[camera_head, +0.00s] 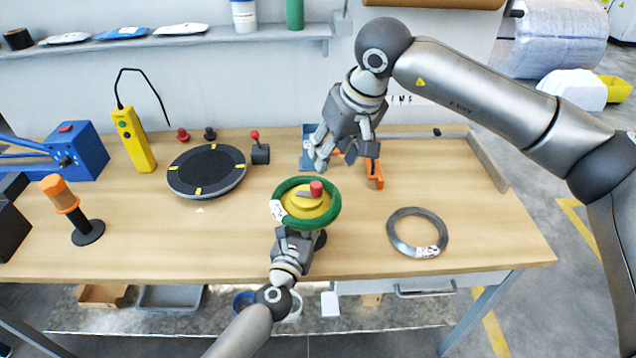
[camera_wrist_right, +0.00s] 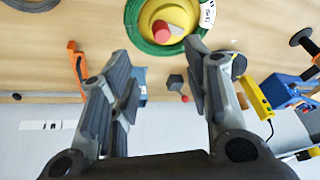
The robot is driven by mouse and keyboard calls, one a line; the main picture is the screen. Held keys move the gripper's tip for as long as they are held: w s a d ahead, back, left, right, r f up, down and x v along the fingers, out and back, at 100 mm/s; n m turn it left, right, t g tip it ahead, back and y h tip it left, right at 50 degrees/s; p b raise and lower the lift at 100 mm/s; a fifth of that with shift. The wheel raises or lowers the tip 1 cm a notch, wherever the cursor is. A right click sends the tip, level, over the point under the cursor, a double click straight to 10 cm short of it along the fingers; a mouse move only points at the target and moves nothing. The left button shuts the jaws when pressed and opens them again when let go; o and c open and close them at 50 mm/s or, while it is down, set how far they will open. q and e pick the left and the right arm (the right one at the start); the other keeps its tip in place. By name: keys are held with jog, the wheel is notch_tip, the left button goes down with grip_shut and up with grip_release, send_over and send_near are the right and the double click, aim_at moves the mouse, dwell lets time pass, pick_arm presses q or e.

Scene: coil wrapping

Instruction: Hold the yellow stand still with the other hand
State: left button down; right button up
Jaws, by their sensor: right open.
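The yellow stand (camera_head: 297,208) is upright near the table's front edge, with a red knob (camera_head: 316,188) on top. A green coil (camera_head: 331,217) with a white label lies around it. The stand (camera_wrist_right: 183,14) also shows at the top of the right wrist view. My left gripper (camera_head: 293,240) is at the stand's front side, below the coil. Its fingertips are partly hidden, so I cannot tell whether they grip it. My right gripper (camera_head: 320,158) is open and empty, above the table behind the stand. Its spread fingers also show in the right wrist view (camera_wrist_right: 165,88).
A grey wire coil (camera_head: 394,235) lies on the right of the table (camera_head: 480,230). An orange tool (camera_head: 374,172) is near the right gripper. A black turntable (camera_head: 207,170), a yellow control box (camera_head: 134,140) and an orange-handled roller (camera_head: 62,197) stand to the left.

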aim_at(317, 185)
jog(key=w+a+f, duration=0.1)
jog(key=f, duration=0.2)
jog(key=w+a+f+n, duration=0.1)
jog(key=f, duration=0.3)
jog(key=w+f+n, duration=0.1)
jog(key=f, duration=0.3)
jog(key=shift+a, duration=0.4)
grip_shut()
